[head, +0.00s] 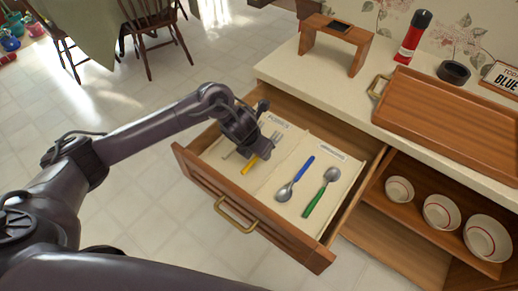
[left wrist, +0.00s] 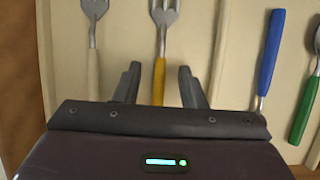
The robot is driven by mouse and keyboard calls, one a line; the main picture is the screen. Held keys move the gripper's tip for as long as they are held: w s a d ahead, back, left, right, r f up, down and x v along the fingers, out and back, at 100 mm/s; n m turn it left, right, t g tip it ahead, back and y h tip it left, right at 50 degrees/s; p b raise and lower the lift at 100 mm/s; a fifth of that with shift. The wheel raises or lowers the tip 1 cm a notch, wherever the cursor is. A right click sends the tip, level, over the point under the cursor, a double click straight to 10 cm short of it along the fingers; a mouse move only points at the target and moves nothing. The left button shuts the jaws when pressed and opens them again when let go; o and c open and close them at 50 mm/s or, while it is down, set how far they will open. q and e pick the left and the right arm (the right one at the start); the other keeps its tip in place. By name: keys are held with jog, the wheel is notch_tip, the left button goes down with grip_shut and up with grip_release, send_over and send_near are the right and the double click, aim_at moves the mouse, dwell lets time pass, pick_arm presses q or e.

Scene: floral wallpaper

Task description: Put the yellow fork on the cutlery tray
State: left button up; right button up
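The yellow fork (head: 249,164) has a yellow handle and metal tines. It appears to lie in the left compartment of the cream cutlery tray (head: 300,145), inside the open drawer. My left gripper (head: 246,157) is over its handle and partly hides it. In the left wrist view my left gripper (left wrist: 159,78) is open, with one finger on each side of the yellow fork's handle (left wrist: 159,72); a gap shows on both sides. Another fork (left wrist: 93,75) with a pale handle lies left of it. My right gripper is not in view.
A blue-handled spoon (head: 295,181) and a green-handled spoon (head: 321,192) lie in the right compartment. A low divider (left wrist: 219,45) separates the compartments. The counter holds a wooden tray (head: 450,120), a red flask (head: 413,37) and a small wooden stand (head: 336,42). Bowls (head: 440,211) sit on the shelf below.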

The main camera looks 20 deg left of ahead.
pick_arm(q)
jog(key=shift+r, duration=0.1)
jog(key=shift+r, duration=0.25)
jog(key=p+v, duration=0.2)
jog(key=v, duration=0.9)
jog(key=shift+r+p, duration=0.25)
jog(key=shift+p, duration=0.1)
jog(key=shift+s, duration=0.15)
